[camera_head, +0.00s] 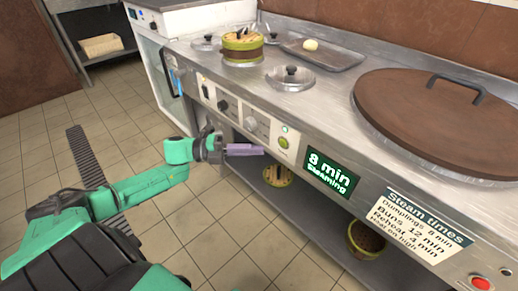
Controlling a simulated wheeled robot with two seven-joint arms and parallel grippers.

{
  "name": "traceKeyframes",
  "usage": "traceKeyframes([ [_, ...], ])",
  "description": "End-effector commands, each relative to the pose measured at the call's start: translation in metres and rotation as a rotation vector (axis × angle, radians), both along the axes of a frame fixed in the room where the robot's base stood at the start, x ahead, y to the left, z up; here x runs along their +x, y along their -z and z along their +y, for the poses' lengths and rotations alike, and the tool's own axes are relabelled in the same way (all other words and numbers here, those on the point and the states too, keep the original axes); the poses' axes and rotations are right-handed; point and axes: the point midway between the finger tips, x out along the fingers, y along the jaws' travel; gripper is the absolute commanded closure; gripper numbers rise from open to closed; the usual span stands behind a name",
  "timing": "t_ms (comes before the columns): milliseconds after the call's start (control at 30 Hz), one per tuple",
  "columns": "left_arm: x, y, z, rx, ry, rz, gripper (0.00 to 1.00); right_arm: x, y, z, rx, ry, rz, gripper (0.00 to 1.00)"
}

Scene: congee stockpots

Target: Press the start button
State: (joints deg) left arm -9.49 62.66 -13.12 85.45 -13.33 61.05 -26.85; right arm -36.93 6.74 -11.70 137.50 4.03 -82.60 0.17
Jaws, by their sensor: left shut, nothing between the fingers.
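A round green button (283,142) sits on the front panel of the steel counter, left of a dark display (332,173) that reads "8 min Steaming" in green. A small green lamp (285,129) shows just above the button. My left gripper (261,150) has purple fingers, shut and empty. Its tips point right toward the panel, a little left of and below the button, and look apart from it. My right gripper is not in view.
Knobs (250,124) line the panel left of the button. A red button (481,283) is at the far right, below the steam times card (416,225). Steamer baskets (242,41) and a big brown lid (430,115) stand on top. A lower shelf (313,210) juts out below.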

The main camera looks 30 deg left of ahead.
Motion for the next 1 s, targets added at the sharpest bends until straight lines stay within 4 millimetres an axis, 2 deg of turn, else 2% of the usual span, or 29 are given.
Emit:
traceKeyframes([
  [33, -0.005, -0.002, 0.008, 0.003, -0.001, 0.003, 1.0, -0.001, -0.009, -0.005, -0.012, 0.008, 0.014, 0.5],
  [267, -0.029, -0.001, 0.05, 0.002, -0.002, 0.003, 1.0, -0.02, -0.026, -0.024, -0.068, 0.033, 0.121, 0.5],
  [400, -0.038, 0.0, 0.067, 0.001, 0.001, 0.002, 1.0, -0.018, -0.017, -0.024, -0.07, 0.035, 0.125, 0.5],
  [1000, -0.041, 0.0, 0.071, 0.001, 0.002, 0.0, 1.0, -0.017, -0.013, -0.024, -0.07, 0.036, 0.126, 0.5],
])
